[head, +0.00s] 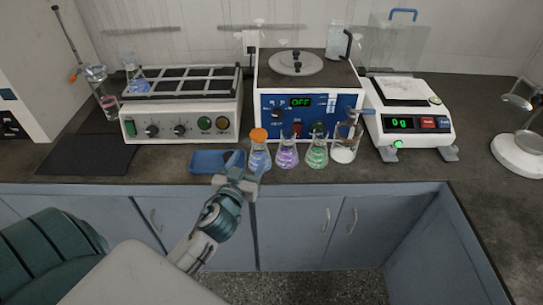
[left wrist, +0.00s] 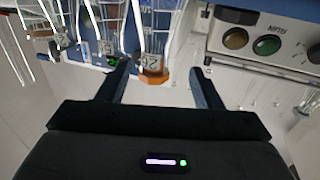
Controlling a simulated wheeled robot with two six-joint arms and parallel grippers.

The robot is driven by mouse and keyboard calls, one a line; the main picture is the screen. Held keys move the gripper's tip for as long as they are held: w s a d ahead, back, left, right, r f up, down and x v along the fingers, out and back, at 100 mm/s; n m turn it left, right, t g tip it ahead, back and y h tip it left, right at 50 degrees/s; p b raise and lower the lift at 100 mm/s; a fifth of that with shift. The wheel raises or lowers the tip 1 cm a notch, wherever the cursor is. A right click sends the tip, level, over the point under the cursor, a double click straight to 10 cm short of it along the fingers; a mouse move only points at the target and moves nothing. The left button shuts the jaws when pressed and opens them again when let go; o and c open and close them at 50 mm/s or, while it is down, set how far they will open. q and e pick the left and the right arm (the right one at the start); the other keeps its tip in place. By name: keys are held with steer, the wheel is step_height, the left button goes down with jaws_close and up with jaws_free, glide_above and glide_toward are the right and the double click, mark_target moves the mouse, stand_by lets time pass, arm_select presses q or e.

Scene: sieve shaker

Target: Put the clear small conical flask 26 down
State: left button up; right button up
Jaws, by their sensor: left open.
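My left gripper (head: 237,176) is open at the bench's front edge, just left of a row of small conical flasks. Its two fingers also show in the left wrist view (left wrist: 158,85). The nearest flask is clear glass with an orange top and blue liquid (head: 259,157). In the left wrist view an orange part with a number tag (left wrist: 152,68) lies ahead, between the fingertips; I cannot tell whether they touch it. A purple-filled flask (head: 287,154) and a green-filled flask (head: 317,153) stand to its right. I cannot read which flask is number 26.
A beaker with white powder (head: 344,152) ends the row at right. Behind stand a shaker rack (head: 182,127), a blue-fronted bath reading OFF (head: 300,103) and a balance (head: 411,124).

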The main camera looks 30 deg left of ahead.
mark_target(255, 148)
arm_select(q)
steer(key=p+x, duration=0.1)
steer(key=x, duration=0.3)
steer(key=shift+w, duration=0.35)
steer(key=p+x, duration=0.1)
steer(key=x, duration=0.1)
steer(key=p+x, duration=0.1)
steer(key=x, duration=0.2)
steer(key=shift+d+f, duration=0.1)
steer(key=shift+d, duration=0.15)
steer(key=shift+w+f, duration=0.15)
steer(key=shift+w, duration=0.1)
jaws_close()
arm_select(e)
steer(key=s+r, duration=0.2)
steer(key=shift+r, duration=0.4)
arm_select(q)
steer(key=shift+r, duration=0.25)
